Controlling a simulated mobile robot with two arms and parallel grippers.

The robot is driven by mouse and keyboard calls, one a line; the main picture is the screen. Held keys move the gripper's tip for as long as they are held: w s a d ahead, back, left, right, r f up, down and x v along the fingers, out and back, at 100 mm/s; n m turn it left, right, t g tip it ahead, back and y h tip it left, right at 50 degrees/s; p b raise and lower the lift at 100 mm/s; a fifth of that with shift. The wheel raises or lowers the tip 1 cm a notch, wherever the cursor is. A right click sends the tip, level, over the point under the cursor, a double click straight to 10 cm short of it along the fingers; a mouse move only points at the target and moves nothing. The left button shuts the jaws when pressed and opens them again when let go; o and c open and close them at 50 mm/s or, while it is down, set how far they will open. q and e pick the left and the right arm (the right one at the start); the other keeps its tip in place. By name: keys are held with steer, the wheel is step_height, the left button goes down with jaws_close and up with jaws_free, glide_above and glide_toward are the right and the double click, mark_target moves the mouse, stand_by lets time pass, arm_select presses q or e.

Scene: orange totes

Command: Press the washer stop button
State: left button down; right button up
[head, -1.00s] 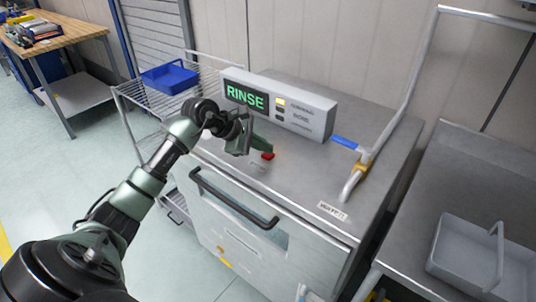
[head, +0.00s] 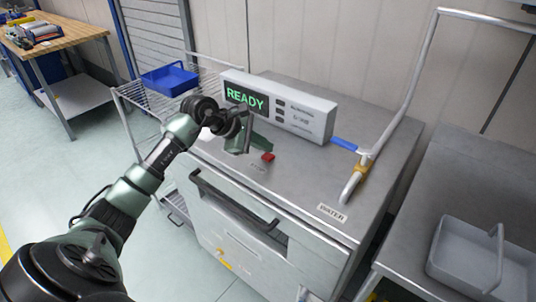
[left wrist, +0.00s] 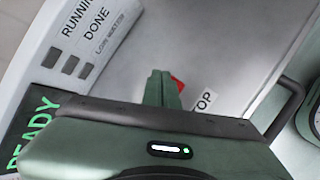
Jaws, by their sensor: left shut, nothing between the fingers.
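The washer (head: 318,180) is a metal cabinet with a grey control box on top. Its display (head: 245,98) reads READY in green, and the indicators beside it are unlit. The red stop button (head: 268,156) sits on the top near the front edge, with a STOP label (head: 258,167) in front of it. In the left wrist view the button (left wrist: 177,84) is partly hidden behind my fingers. My left gripper (head: 259,145) is shut and empty, just left of the button. I cannot tell whether it touches it. My right gripper is not in view.
The washer door has a dark handle (head: 235,203). A pipe with a blue lever (head: 344,143) rises at the right of the top, by a WATER label (head: 331,213). A wire rack with a blue tray (head: 170,78) stands left; a grey bin (head: 470,258) lies right.

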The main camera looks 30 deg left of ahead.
mark_target(264, 156)
arm_select(q)
steer(key=shift+r, duration=0.25)
steer(key=shift+r+p, duration=1.2)
steer(key=shift+r, duration=1.25)
steer(key=shift+s+f, duration=0.1)
steer(key=shift+f, duration=0.05)
